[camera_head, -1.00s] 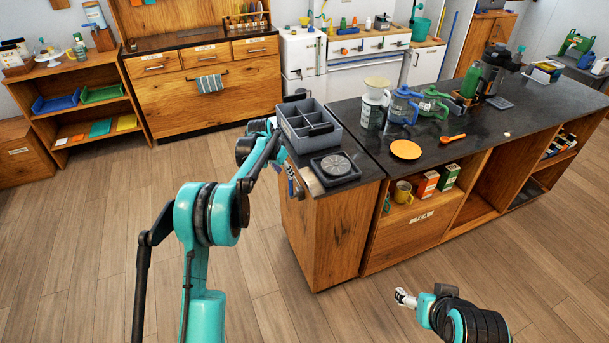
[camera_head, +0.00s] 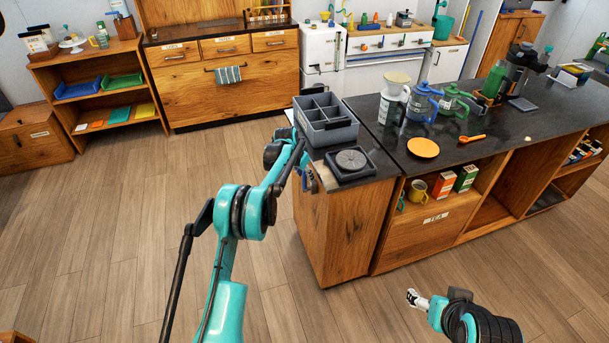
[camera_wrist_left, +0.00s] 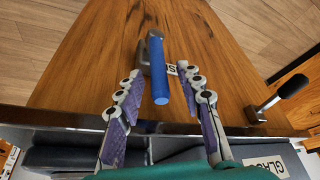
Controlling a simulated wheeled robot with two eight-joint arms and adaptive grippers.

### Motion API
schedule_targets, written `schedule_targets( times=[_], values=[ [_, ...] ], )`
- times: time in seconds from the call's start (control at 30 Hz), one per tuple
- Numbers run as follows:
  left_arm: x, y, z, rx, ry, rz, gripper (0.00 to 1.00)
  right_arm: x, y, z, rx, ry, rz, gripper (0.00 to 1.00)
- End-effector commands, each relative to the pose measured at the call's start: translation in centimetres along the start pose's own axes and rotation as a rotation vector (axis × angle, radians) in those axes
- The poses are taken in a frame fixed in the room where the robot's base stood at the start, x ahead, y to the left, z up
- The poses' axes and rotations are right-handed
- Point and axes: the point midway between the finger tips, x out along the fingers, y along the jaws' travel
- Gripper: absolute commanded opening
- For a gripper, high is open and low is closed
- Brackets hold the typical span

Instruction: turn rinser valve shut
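The rinser (camera_head: 350,163), a black square tray with a round grey grate, sits on the counter's near left corner. In the left wrist view a blue-handled lever (camera_wrist_left: 159,75) on a grey mount stands on the wooden end panel. A second lever (camera_wrist_left: 290,88) with a black handle sits to its right. My left gripper (camera_wrist_left: 159,112) is open, its purple-padded fingers on either side of the blue handle with gaps visible. In the head view the left gripper is mostly hidden beside the panel. My right gripper (camera_head: 416,299) is low at the right, away from the counter; its finger opening is unclear.
A grey divided bin (camera_head: 325,122) stands behind the rinser. Pitchers (camera_head: 423,103), an orange plate (camera_head: 423,147) and an orange spoon (camera_head: 472,138) stand on the dark counter to the right. Below are shelves with a yellow mug (camera_head: 417,190). The wooden floor (camera_head: 110,230) at left is clear.

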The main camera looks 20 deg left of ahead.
Motion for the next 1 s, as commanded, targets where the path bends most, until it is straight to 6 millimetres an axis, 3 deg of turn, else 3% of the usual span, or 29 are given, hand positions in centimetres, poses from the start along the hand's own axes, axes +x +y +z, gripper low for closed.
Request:
schedule_targets(
  times=[0.03,0.17,0.2,0.67,1.0],
  values=[
    [0.0,0.0,0.0,0.000,0.000,0.000,0.37,0.0,0.0,0.0,0.000,0.000,0.000,0.72],
    [0.0,0.0,0.0,0.000,0.000,0.000,0.03,0.0,0.0,0.0,0.000,0.000,0.000,0.72],
    [0.0,0.0,0.0,0.000,0.000,0.000,0.00,0.0,0.0,0.0,0.000,0.000,0.000,0.72],
    [0.0,0.6,0.3,0.020,0.033,-0.045,0.00,0.5,0.0,0.3,0.000,0.000,0.000,0.72],
    [0.7,1.8,0.6,0.101,0.173,-0.236,0.00,2.4,0.0,1.7,0.000,0.000,0.000,0.72]
  ],
)
